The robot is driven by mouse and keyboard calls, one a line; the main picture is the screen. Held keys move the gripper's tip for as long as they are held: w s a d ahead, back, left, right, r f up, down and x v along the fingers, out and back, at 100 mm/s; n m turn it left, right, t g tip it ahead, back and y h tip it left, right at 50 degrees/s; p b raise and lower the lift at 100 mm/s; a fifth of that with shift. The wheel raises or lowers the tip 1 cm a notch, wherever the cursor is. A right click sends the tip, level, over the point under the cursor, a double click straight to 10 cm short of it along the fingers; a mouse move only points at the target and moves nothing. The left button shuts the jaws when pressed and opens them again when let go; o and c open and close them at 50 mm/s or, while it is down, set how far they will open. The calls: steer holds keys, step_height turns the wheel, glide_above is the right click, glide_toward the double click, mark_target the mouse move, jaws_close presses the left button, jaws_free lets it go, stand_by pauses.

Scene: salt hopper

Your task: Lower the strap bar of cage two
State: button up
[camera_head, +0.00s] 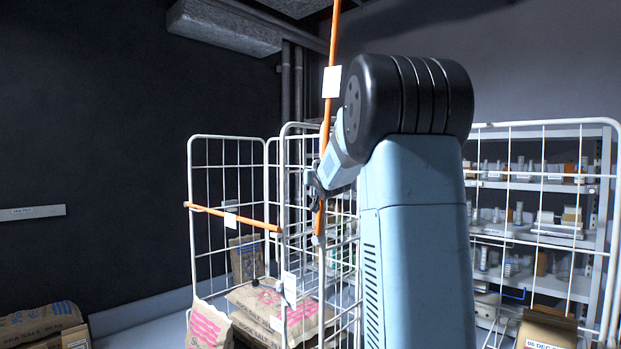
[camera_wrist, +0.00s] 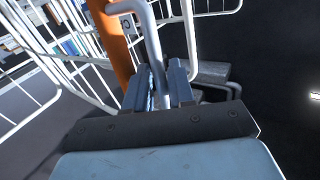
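An orange strap bar (camera_head: 334,45) with a white card (camera_head: 332,82) stands raised, nearly upright, at the middle wire cage (camera_head: 303,126). It also shows in the wrist view (camera_wrist: 113,42), left of my fingers. My gripper (camera_head: 314,186) is at its lower part; my forearm hides much of that cage. In the wrist view my gripper (camera_wrist: 163,82) has its fingers closed about a bent grey handle (camera_wrist: 150,38) beside the orange bar. Another orange strap bar (camera_head: 258,222) lies across the left cage (camera_head: 192,165), nearly level. I cannot read the cage numbers.
Salt sacks (camera_head: 265,300) lie in the cages, and more sacks (camera_head: 40,322) are at the lower left. A shelf rack (camera_head: 545,185) with small goods stands behind the white wire panel (camera_head: 545,126) on the right. Pipes and a duct (camera_head: 225,25) are overhead.

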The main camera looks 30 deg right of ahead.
steer(key=shift+x, duration=0.8)
steer(key=shift+c, duration=0.5)
jaws_close()
